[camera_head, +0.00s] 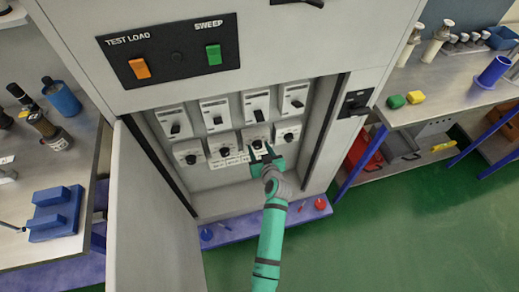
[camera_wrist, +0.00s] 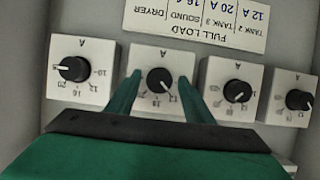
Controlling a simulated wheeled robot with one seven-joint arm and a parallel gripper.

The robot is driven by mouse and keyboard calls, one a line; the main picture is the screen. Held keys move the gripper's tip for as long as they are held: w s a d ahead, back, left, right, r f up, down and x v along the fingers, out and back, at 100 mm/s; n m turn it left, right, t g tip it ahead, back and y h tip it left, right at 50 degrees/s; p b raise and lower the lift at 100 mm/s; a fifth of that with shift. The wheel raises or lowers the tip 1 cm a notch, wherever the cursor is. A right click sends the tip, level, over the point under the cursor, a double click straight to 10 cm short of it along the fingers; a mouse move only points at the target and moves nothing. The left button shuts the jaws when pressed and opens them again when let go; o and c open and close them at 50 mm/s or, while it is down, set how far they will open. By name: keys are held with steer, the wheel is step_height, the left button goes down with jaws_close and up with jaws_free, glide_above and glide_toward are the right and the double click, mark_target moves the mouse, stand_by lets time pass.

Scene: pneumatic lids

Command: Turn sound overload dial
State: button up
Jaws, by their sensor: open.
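Several overload dials, black knobs on white square boxes, sit in a row in the cabinet. In the upside-down wrist view, my open gripper (camera_wrist: 160,72) has one green finger on each side of the second dial from the left (camera_wrist: 160,80). The knob lies between the fingers; whether they touch it I cannot tell. In the head view my gripper (camera_head: 263,154) is at the third dial from the left (camera_head: 257,141) of the lower row. A label plate (camera_wrist: 195,22) reads FULL LOAD, with SOUND among its names. No readable name shows on the dials themselves.
Neighbouring dials (camera_wrist: 72,69) (camera_wrist: 237,91) sit close on both sides. Switches (camera_head: 174,122) line the row above. The open cabinet door (camera_head: 150,210) stands at left. The cabinet's side wall (camera_head: 335,120) bounds the right. Orange and green TEST LOAD and SWEEP switches (camera_head: 213,55) are above.

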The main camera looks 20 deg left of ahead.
steer(key=c, duration=1)
steer(key=shift+c, duration=0.2)
steer(key=shift+w+d+m+g+y, duration=0.1)
steer(key=shift+d+m+g+y, duration=0.1)
steer(key=shift+m+y, duration=0.3)
steer(key=shift+d+m+g+y, duration=0.1)
steer(key=shift+m+g+y, duration=0.15)
steer(key=shift+m, duration=0.45)
steer(key=m+y, duration=0.2)
steer(key=m, duration=0.1)
steer(key=shift+f+m+g+y, duration=0.1)
steer(key=shift+m+g+y, duration=0.15)
steer(key=shift+m+g, duration=0.1)
steer(key=o, duration=1)
